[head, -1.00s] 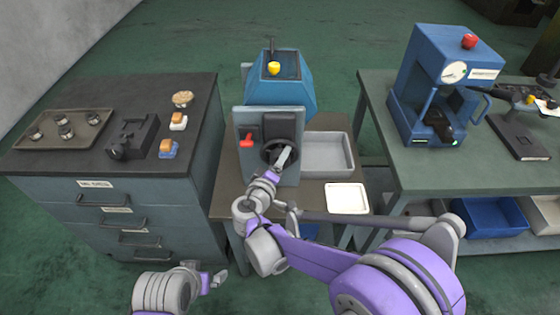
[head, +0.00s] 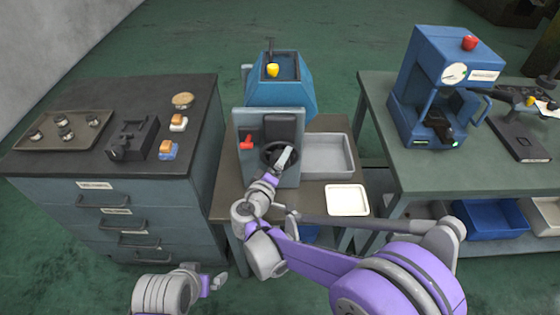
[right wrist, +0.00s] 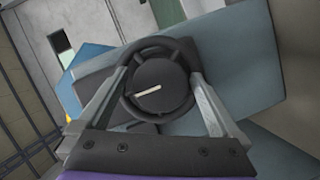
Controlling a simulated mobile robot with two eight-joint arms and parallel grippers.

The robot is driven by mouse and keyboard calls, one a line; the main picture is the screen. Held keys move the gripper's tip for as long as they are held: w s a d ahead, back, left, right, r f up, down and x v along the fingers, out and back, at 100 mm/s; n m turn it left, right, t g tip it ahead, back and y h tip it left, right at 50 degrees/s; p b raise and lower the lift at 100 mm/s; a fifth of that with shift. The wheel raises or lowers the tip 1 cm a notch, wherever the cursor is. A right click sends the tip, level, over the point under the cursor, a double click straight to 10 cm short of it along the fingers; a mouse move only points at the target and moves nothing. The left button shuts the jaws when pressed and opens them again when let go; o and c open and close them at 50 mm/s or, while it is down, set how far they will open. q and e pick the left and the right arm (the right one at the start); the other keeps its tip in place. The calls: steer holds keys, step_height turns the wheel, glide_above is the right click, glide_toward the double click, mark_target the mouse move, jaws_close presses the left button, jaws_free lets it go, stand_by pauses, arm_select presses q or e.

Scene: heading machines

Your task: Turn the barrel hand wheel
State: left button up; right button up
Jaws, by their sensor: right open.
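The black barrel hand wheel (head: 279,155) is on the upright grey front panel (head: 243,170) of the blue machine (head: 287,95). My right gripper (head: 286,156) reaches it from the front and partly covers it. In the right wrist view the wheel (right wrist: 158,85) shows a dark hub with a pale line across it. My right gripper's two fingers (right wrist: 160,92) are apart, one on each side of the wheel; whether they touch its rim cannot be told. My left gripper (head: 218,281) is low at the front, clear of the machine, and its jaws cannot be made out.
A dark-topped cabinet (head: 60,165) stands left, and a green bench (head: 420,185) with a blue press (head: 412,90) stands right.

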steer(key=v, duration=1)
steer(key=shift+s, duration=0.25)
steer(key=shift+a, duration=0.1)
